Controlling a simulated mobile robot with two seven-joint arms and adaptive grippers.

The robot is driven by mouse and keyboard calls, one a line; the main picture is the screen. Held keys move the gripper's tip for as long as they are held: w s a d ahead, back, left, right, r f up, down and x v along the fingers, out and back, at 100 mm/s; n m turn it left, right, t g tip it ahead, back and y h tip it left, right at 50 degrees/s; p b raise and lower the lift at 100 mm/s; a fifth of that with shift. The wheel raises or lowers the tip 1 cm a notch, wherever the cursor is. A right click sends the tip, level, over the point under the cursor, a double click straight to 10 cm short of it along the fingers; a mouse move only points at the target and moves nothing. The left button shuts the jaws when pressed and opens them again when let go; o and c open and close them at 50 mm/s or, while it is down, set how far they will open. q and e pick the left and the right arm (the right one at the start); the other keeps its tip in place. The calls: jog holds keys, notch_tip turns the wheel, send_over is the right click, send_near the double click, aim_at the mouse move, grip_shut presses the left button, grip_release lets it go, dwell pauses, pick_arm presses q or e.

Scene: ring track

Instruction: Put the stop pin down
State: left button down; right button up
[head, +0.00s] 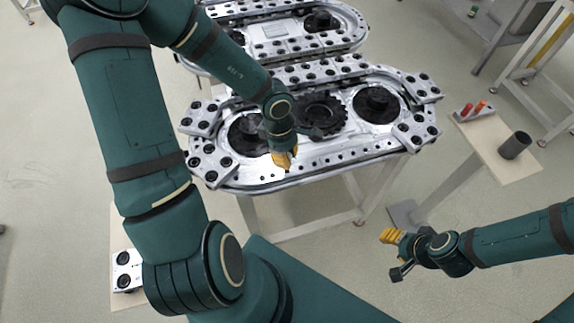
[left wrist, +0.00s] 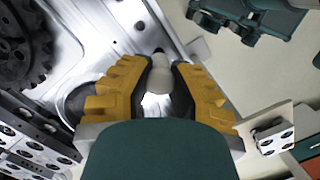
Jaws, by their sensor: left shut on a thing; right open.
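My left gripper (head: 284,160) is over the front left part of the silver ring track (head: 310,165), beside the left dark wheel. In the left wrist view its yellow fingers (left wrist: 160,85) are shut on a pale grey, rounded piece, the stop pin (left wrist: 160,76). The pin shows between the fingers above the bright metal of the track; whether it touches the metal I cannot tell. In the head view the pin is hidden by the gripper. My right gripper (head: 394,255) is open and empty over the floor, right of and in front of the track.
A side table (head: 490,145) at the right holds orange-red pieces (head: 473,109) and a dark cylinder (head: 515,145). A white block with black round openings (head: 126,270) sits on a low surface at the left. A second track (head: 290,27) stands behind.

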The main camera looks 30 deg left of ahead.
pick_arm(q)
notch_tip(320, 180, down, 3)
jog(key=shift+s+f+b, duration=0.1)
jog(key=shift+f+b, duration=0.1)
jog(key=shift+b, duration=0.8)
jog(key=shift+f, duration=0.15)
jog(key=c, duration=0.9)
grip_release()
jog(key=shift+c, duration=0.2)
